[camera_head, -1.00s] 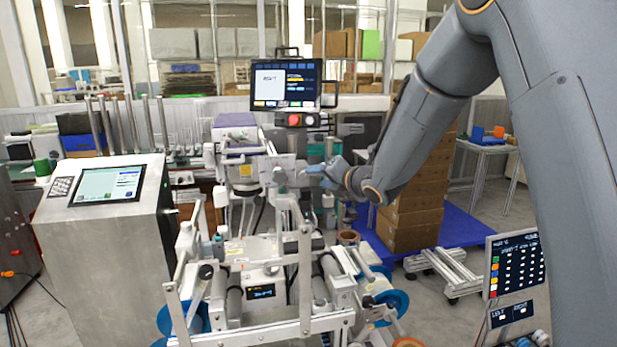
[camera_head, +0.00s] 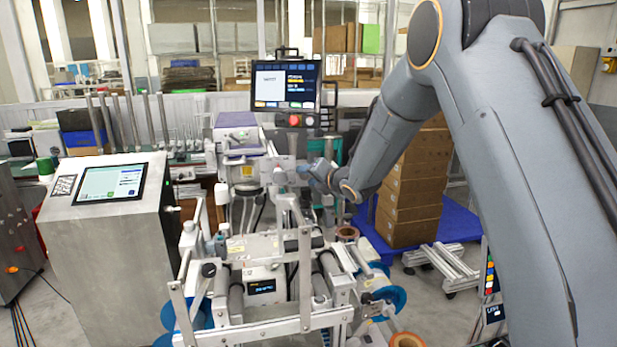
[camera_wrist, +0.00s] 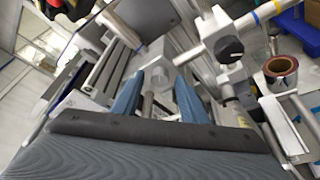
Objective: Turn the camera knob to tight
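A black round knob (camera_wrist: 230,48) sits on a silver clamp block in the wrist view, right of my fingers. I cannot tell whether it is the camera knob, and no setting label is readable. My gripper (camera_wrist: 160,82) has two blue fingers standing apart with nothing held. A silver block (camera_wrist: 158,70) on a metal rod shows between and just beyond the fingertips; contact cannot be told. In the head view my gripper (camera_head: 312,171) is over the middle of the reel machine (camera_head: 262,250), beside its upright post. The knob cannot be made out there.
A monitor (camera_head: 285,84) with a red button below it stands behind the machine. A steel console (camera_head: 105,215) is at the left. Stacked cardboard boxes (camera_head: 412,190) stand behind my arm at the right. A brown roll (camera_wrist: 281,70) sits on a bar at the wrist view's right.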

